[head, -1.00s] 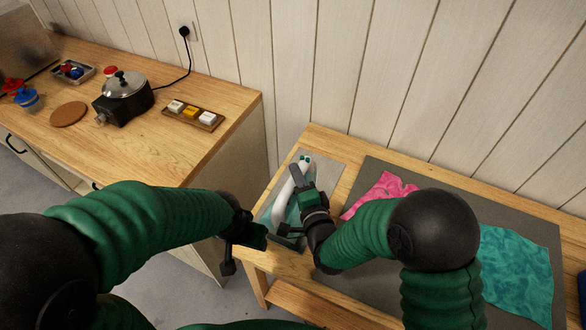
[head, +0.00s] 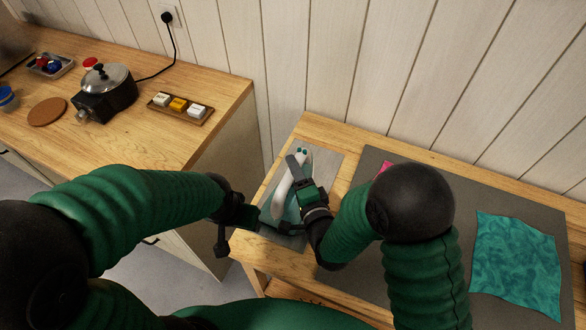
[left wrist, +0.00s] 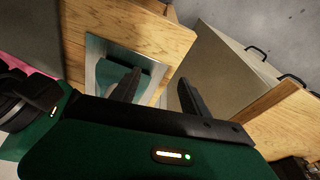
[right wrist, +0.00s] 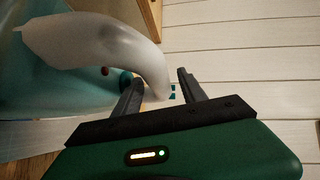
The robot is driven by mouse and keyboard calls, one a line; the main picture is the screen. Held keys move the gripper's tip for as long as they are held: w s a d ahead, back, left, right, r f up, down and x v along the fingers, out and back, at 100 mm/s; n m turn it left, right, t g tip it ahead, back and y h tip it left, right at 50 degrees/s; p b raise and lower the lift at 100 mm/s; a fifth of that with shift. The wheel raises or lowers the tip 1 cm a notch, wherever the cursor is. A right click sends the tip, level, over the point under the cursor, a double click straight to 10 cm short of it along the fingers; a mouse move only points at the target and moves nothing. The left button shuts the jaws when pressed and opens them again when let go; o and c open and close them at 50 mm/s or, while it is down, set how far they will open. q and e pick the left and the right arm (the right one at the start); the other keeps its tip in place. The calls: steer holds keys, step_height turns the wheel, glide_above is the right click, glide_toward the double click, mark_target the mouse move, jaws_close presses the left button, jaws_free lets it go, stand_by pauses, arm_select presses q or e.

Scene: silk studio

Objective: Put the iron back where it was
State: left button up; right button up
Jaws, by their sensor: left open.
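The iron (head: 281,197), with a white curved handle and teal parts, is on a grey metal plate (head: 327,163) at the left end of the wooden table. Its pale handle (right wrist: 110,45) fills the upper left of the right wrist view. My right gripper (head: 303,178) is at the iron, its fingers apart around or beside the handle's end, with a gap visible beside it. My left gripper (head: 250,216) is open and empty, near the table's left edge and the plate's near corner. My right gripper hides part of the iron.
A grey mat (head: 460,200) with a teal cloth (head: 517,262) covers the table's right side; a pink cloth (head: 384,167) is mostly hidden by my arm. The left counter holds a lidded pot (head: 106,84), a cork disc (head: 47,111) and a button tray (head: 180,107). A gap separates counter and table.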

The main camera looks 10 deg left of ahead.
steer(key=shift+d, duration=0.2)
steer(key=shift+w+d+f, duration=0.1)
steer(key=shift+d, duration=0.05)
steer(key=shift+s+d, duration=0.15)
steer(key=shift+s, duration=0.15)
steer(key=p+v, duration=0.8)
steer(key=v, duration=0.3)
steer(key=w+d+n+g+h, duration=0.4)
steer(key=w+d+n+h, duration=0.15)
steer(key=d, duration=0.35)
arm_select(q)
steer(key=w+v, duration=0.1)
steer(key=v, duration=0.7)
steer(key=shift+w+r, duration=0.15)
steer(key=shift+w, duration=0.4)
arm_select(e)
steer(key=s+d+r+n+g+h, duration=0.1)
steer(key=s+d+r+n+g, duration=0.1)
steer(key=s+d, duration=0.3)
steer(key=s+d+r+n+g+h, duration=0.2)
steer(key=s+d+g, duration=0.3)
steer(key=d, duration=0.4)
steer(key=shift+s+d+r+n, duration=0.15)
steer(key=shift+s+r+n, duration=0.15)
steer(key=shift+s, duration=0.35)
